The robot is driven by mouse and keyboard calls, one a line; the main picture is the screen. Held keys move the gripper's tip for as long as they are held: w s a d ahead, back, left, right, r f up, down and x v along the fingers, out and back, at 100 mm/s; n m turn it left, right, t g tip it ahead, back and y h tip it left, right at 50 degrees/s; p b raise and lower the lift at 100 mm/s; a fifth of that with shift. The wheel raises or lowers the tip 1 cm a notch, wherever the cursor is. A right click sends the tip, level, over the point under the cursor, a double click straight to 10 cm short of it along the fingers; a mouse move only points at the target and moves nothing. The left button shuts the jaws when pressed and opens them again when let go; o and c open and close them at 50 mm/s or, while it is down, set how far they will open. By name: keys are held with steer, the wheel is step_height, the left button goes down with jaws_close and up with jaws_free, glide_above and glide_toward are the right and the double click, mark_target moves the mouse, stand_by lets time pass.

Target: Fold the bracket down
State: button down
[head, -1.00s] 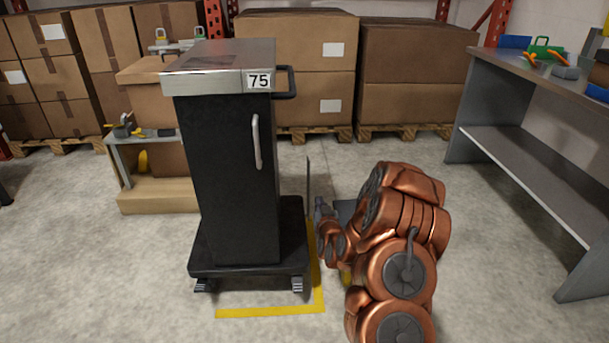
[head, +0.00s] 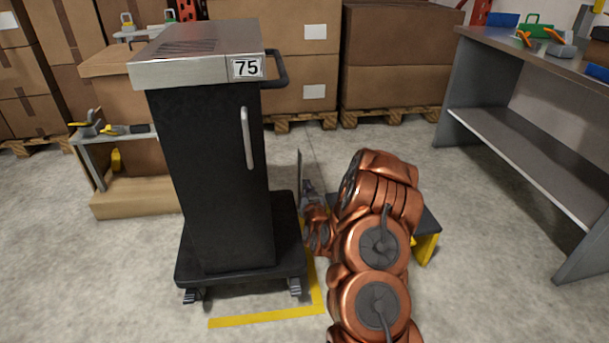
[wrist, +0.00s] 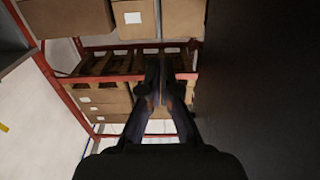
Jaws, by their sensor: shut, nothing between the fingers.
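A thin grey plate (head: 299,172) stands upright just right of the black cabinet (head: 218,180) marked 75 in the head view. It may be the bracket, but I see it nearly edge-on and cannot be sure. My gripper (head: 306,188) is low beside the cabinet's right side, close to the plate; I cannot tell if they touch. In the wrist view my gripper (wrist: 158,72) has its fingers together with nothing between them. A dark flat surface (wrist: 255,90) fills the right of that view, beside the fingers. My arm hides part of the area behind it.
The cabinet stands on a wheeled base (head: 245,272) over yellow floor tape (head: 265,320). A low yellow-legged step (head: 427,222) is partly behind my arm. A grey workbench (head: 520,140) stands at right, boxes on pallets behind. Floor is open between arm and workbench.

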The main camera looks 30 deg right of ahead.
steer(key=b, duration=0.4)
glide_toward(300, 159)
steer(key=x, duration=0.4)
steer(key=shift+w+d+f, duration=0.2)
steer(key=shift+w, duration=0.15)
steer(key=shift+b+x, duration=0.65)
steer(key=shift+x, duration=0.5)
steer(key=shift+r, duration=0.15)
steer(key=shift+w, duration=0.15)
